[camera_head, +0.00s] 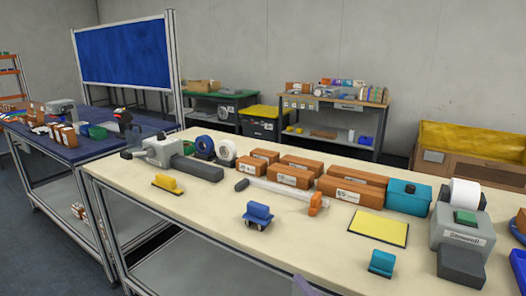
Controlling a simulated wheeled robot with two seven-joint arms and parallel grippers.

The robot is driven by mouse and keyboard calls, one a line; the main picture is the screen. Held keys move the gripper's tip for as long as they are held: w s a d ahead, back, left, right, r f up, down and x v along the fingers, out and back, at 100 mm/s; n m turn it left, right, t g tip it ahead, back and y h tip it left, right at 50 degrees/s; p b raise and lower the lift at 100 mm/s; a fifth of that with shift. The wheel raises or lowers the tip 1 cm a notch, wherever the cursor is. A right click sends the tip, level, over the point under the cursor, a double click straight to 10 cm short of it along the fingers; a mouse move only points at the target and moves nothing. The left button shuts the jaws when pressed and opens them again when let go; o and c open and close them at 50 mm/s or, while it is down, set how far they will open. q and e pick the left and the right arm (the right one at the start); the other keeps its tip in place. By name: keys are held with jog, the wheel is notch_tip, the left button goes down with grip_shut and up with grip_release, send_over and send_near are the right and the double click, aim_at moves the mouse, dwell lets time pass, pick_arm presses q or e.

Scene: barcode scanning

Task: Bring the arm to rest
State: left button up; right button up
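Neither of my grippers is in view, and no arm can be clearly made out in the head view. A small pale purple shape at the bottom edge, right of the middle, is cut off, and I cannot tell what it is. The long pale table (240,208) in front of me carries several brown boxes (355,191) with white labels. I cannot tell whether either gripper is open or holds anything.
A grey vise-like device (165,153), tape rolls (226,151), a blue stamp-like item (258,214), a yellow pad (378,227), a teal box (408,197) and a label printer (462,222) stand on the table. The front left is clear. A blue-topped table (68,152) stands left.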

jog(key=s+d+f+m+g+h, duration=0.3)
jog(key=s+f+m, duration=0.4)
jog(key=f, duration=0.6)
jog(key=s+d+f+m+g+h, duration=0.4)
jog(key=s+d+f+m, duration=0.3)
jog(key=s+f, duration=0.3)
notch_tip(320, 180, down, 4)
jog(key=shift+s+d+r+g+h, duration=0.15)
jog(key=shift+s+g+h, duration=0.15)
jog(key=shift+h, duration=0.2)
